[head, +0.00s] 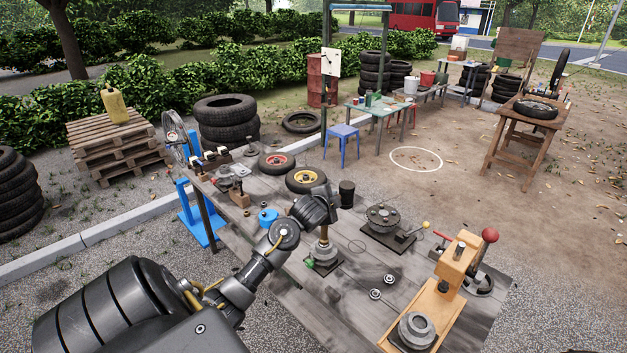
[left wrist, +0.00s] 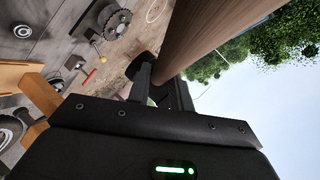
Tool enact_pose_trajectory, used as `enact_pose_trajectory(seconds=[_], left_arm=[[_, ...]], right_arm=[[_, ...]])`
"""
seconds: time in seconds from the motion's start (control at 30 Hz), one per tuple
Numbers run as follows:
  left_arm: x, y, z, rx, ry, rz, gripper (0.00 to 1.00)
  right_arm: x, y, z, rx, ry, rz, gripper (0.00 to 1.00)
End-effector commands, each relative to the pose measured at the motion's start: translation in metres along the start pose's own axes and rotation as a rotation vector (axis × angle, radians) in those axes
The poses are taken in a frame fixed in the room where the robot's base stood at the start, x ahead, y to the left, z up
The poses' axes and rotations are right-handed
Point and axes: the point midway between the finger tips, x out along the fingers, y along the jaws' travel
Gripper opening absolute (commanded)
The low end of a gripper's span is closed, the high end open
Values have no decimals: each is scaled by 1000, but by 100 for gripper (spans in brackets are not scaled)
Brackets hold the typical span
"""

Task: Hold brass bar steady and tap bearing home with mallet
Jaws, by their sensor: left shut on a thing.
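My left gripper (head: 320,208) is over the bench, shut on the upper part of the brass bar (head: 323,234). The bar looks upright, its lower end at a grey hub (head: 324,256) on the bench. In the left wrist view, a thick brown bar (left wrist: 208,32) passes between the fingers of my left gripper (left wrist: 163,92); I take it for the brass bar. The bearing cannot be made out clearly at the bar's foot. I cannot make out a mallet for certain. My right gripper is not in view.
A black cylinder (head: 347,194) stands behind the gripper. A round flanged part on a plate (head: 383,218) is to the right. A wooden press with a red knob (head: 490,235) stands at the front right. Two small wheels (head: 306,180) lie behind. Small rings lie on the bench.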

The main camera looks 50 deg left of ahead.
Motion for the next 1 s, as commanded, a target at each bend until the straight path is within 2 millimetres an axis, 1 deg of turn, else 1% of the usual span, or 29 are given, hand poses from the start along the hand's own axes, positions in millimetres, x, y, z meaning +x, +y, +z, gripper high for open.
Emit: enact_pose_trajectory(seconds=[0.03,0.07,0.1,0.17,0.2,0.3,0.4,0.5,0.57,0.6,0.7,0.87,1.0], left_arm=[[-10,9,-25,4,35,13,0],[-16,15,-40,9,53,24,0],[-26,22,-60,14,78,38,0],[-42,30,-92,26,117,59,0],[-53,34,-112,34,141,72,0],[-81,41,-158,57,195,97,0],[-109,45,-193,80,239,114,0],[-137,51,-221,101,278,123,0],[-153,58,-232,114,297,126,0],[-161,65,-236,120,305,128,0],[-171,78,-237,133,312,131,0],[-175,102,-232,141,320,134,0],[-172,124,-225,144,323,136,0]], right_arm=[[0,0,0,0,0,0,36],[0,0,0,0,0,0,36],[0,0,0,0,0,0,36],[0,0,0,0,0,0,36],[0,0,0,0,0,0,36],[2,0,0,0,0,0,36],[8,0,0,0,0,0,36],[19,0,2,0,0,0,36],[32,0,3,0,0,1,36],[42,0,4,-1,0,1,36],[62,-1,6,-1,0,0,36],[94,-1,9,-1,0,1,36],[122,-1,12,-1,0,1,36]])
